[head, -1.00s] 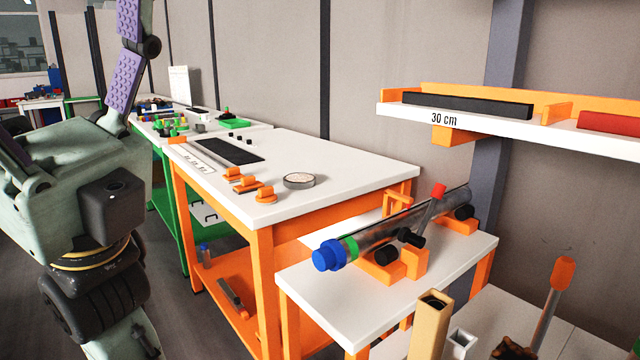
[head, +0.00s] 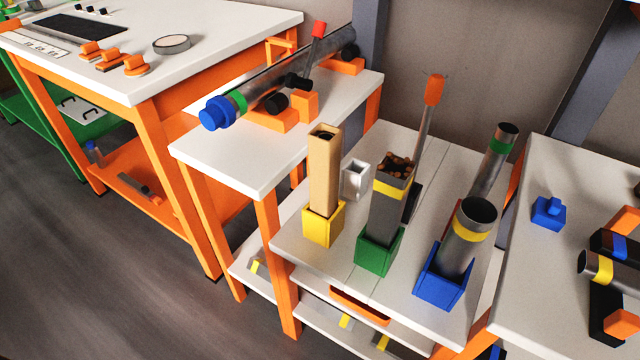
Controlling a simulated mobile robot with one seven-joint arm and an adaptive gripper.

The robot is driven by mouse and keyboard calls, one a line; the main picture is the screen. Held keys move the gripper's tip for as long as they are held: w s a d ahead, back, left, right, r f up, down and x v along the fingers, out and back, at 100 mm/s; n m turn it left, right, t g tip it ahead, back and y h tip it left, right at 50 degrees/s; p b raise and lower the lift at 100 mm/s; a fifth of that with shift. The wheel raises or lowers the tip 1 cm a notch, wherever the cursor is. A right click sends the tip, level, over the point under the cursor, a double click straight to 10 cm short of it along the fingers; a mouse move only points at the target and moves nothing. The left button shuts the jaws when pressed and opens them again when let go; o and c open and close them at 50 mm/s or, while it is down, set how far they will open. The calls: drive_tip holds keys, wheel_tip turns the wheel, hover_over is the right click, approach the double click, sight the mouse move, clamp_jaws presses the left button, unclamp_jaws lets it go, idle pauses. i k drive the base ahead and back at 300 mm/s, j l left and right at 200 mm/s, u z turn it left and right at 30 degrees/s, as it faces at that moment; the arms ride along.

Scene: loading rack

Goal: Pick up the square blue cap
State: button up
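A small square blue cap (head: 548,213) with a raised knob on top sits on the white table (head: 522,262) at the right of the head view. It stands apart from the things around it, with bare tabletop on its left. Another blue cap (head: 214,114), which looks round, is on the near end of a long grey tube (head: 292,72) lying in orange supports. My gripper is not in view.
On a lower white bench, square tubes stand in a yellow holder (head: 322,226) and a green holder (head: 379,252). A round tube stands in a blue holder (head: 441,285). An orange-tipped stick (head: 433,90) rises behind them.

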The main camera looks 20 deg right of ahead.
sight(550, 214)
drive_tip(key=z, duration=0.45)
drive_tip(key=k+j+z, duration=0.1)
drive_tip(key=z, duration=0.3)
drive_tip(key=k+z, duration=0.1)
drive_tip(key=z, duration=0.35)
drive_tip(key=k+z, duration=0.1)
drive_tip(key=z, duration=0.35)
